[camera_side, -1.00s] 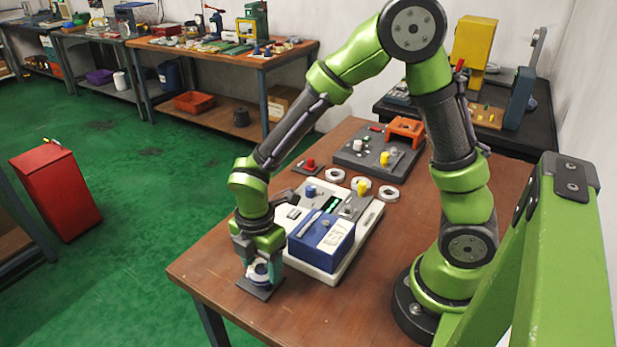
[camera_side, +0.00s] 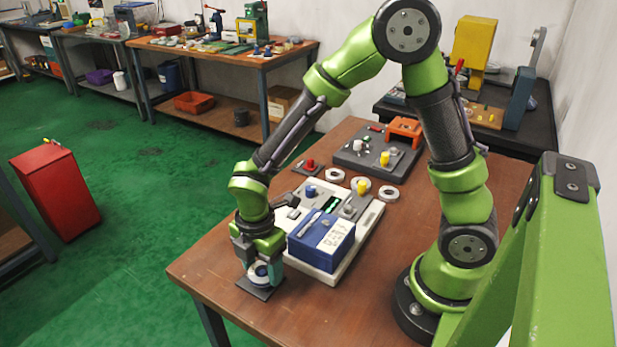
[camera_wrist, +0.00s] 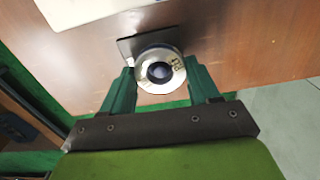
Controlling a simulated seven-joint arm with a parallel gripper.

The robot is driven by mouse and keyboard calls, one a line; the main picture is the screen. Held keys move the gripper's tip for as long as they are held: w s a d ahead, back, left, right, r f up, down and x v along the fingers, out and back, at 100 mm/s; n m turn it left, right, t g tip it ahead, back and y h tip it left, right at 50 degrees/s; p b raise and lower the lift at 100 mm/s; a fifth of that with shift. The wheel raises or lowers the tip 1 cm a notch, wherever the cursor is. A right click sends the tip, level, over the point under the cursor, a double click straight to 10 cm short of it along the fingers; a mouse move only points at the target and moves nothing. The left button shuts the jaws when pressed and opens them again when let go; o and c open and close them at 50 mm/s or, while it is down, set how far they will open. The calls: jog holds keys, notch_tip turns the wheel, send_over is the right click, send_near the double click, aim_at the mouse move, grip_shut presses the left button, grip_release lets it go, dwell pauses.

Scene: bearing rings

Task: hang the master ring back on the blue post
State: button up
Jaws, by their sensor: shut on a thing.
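The master ring (camera_wrist: 146,79), a pale metal ring with markings on its face, is between the fingers of my gripper (camera_wrist: 160,88) in the wrist view. The blue post (camera_wrist: 159,71) shows inside the ring's hole, so the ring is around it. The post stands on a dark square plate (camera_side: 252,289) near the table's front left edge. In the side view, my gripper (camera_side: 261,271) points down over this plate, shut on the ring (camera_side: 253,281), which sits low around the post. The fingers partly hide the ring, and I cannot tell whether it touches the plate.
A white tray (camera_side: 325,275) with a blue box (camera_side: 321,243) stands close to the right of my gripper. Several loose pale rings, one at the left (camera_side: 335,175), lie behind it. A grey fixture board (camera_side: 350,161) is further back.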

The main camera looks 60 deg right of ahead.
jog(key=shift+f, duration=0.6)
dwell(0.5)
jog(key=o, duration=1.4)
jog(key=shift+r, duration=3.8)
jog(key=shift+s+f+m, duration=0.2)
jog(key=shift+m, duration=0.9)
jog(key=s+d+r+m+t, duration=0.2)
jog(key=d+r+m, duration=0.1)
jog(key=r+m, duration=0.2)
jog(key=s+d+r+m+t+y, duration=0.1)
jog(key=s+d+r+m+t, duration=0.1)
jog(key=r+m, duration=0.3)
jog(key=s+d+r+m+t+y, duration=0.1)
jog(key=s+d+r+m+t, duration=0.2)
jog(key=m, duration=0.6)
jog(key=shift+s+d+r+m, duration=0.2)
jog(key=shift+s+r, duration=0.1)
jog(key=shift+r, duration=0.35)
jog(key=shift+s+d+r+m, duration=0.15)
jog(key=shift+s+r, duration=0.1)
jog(key=shift+r, duration=0.4)
